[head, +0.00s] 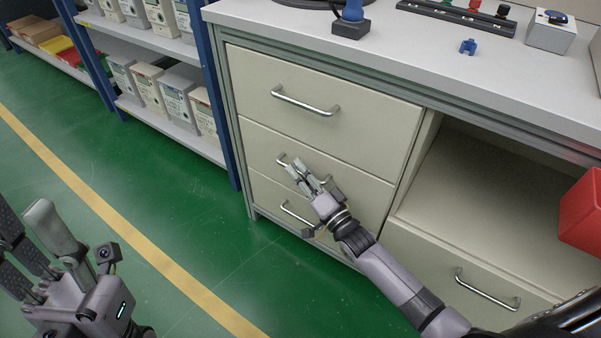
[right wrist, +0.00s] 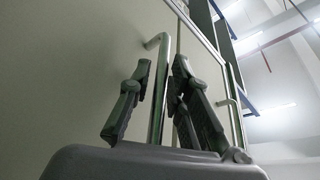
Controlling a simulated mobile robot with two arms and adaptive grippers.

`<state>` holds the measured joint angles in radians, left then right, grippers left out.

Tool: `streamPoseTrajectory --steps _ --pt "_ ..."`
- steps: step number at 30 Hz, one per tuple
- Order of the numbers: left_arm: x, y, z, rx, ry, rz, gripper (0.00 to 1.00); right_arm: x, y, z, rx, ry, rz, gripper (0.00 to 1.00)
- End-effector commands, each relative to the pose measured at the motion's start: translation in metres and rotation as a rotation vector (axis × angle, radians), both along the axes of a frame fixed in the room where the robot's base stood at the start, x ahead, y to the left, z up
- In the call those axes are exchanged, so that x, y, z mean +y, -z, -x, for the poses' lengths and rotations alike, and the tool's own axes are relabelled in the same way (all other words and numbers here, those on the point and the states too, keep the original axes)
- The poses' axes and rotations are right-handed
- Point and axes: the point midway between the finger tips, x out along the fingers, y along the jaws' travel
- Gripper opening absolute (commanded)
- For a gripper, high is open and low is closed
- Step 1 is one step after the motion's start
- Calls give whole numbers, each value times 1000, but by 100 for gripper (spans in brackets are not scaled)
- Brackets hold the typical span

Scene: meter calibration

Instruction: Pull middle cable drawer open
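The cabinet's middle drawer (head: 258,141) is flush with the fronts above and below it. Its metal bar handle (head: 282,161) is partly hidden behind my right gripper (head: 299,172) in the head view. In the right wrist view the handle (right wrist: 161,85) runs between the two dark fingers of my right gripper (right wrist: 162,68). The fingers stand apart, one on each side of the bar, and a gap shows on the left side; contact on the right side is unclear. My left gripper (head: 38,240) is open and empty at the lower left, away from the cabinet.
The top drawer (head: 340,128) and bottom drawer (head: 265,195) are shut. An open compartment (head: 480,180) and another drawer (head: 440,262) lie to the right. A red box (head: 582,212) is at the right edge. Blue-framed shelving (head: 213,90) stands left. The green floor is clear.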

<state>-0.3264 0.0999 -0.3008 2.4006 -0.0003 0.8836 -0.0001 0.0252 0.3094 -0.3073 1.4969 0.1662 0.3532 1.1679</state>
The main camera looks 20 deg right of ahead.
Motion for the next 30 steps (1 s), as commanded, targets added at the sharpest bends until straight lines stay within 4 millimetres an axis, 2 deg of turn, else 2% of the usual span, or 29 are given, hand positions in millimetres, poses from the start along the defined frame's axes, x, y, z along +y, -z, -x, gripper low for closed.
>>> streamPoseTrajectory --steps 2,11,30 --pt "0 0 0 -1 0 0 40 0 0 0 0 0 0 18" --pt "0 -1 1 -3 0 2 40 0 0 0 0 0 0 0" --pt "1 -2 2 -8 -1 4 40 0 1 0 1 1 1 0"
